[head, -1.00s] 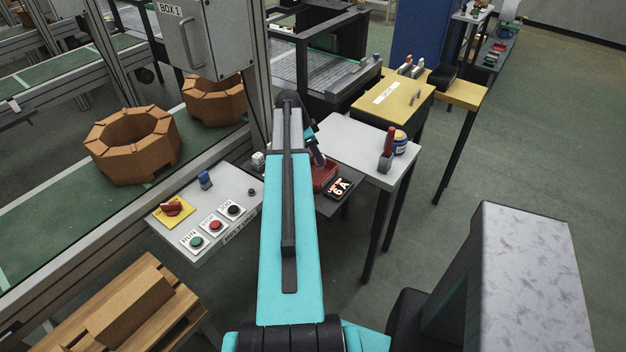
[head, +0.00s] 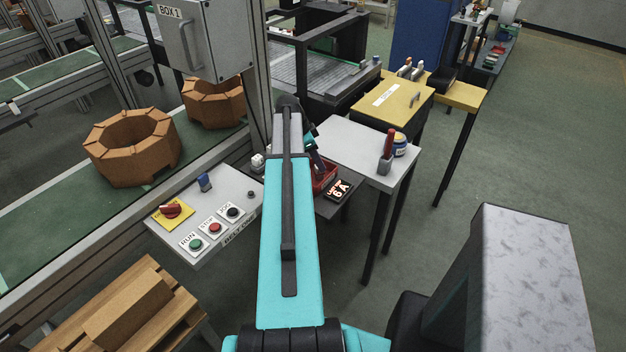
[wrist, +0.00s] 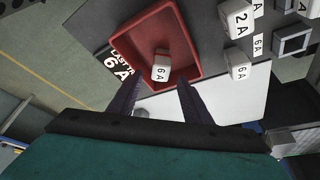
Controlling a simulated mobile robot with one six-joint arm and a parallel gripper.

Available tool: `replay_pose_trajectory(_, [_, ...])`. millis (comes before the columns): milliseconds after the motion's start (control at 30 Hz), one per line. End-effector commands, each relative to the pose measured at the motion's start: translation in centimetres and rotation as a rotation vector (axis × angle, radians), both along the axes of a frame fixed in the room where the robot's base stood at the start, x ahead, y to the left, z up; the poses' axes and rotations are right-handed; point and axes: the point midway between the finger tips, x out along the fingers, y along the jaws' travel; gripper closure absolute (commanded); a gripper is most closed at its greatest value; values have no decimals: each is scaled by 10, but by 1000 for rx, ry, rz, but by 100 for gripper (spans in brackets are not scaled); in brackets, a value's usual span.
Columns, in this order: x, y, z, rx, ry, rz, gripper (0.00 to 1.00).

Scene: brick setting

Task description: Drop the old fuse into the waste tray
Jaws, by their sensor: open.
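The red waste tray (wrist: 190,68) lies below my gripper in the wrist view; in the head view the tray (head: 327,176) is partly hidden by my arm. A white fuse marked 6 A (wrist: 161,66) shows inside the tray's outline, apparently on its floor. My gripper (wrist: 158,84) is open, its two dark fingers apart at the tray's near side. The fuse is beyond the fingertips, between their lines, and no finger visibly touches it. In the head view my arm hides the fuse and most of the gripper.
A black 6 A sign (wrist: 116,66) sits beside the tray. White blocks marked 2 A (wrist: 236,20) and 6 A (wrist: 238,66) stand on the other side, near grey square sockets (wrist: 292,40). A white table (head: 362,145) carries a red-handled tool (head: 388,150) and a jar.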

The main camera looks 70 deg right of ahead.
Motion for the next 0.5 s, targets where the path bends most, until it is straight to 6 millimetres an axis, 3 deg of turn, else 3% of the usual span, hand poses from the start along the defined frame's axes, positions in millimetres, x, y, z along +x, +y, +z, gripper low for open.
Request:
replay_pose_trajectory(267, [4,3,10,-1,-1,1,55])
replay_pose_trajectory(500, [13,8,33,-1,-1,1,55])
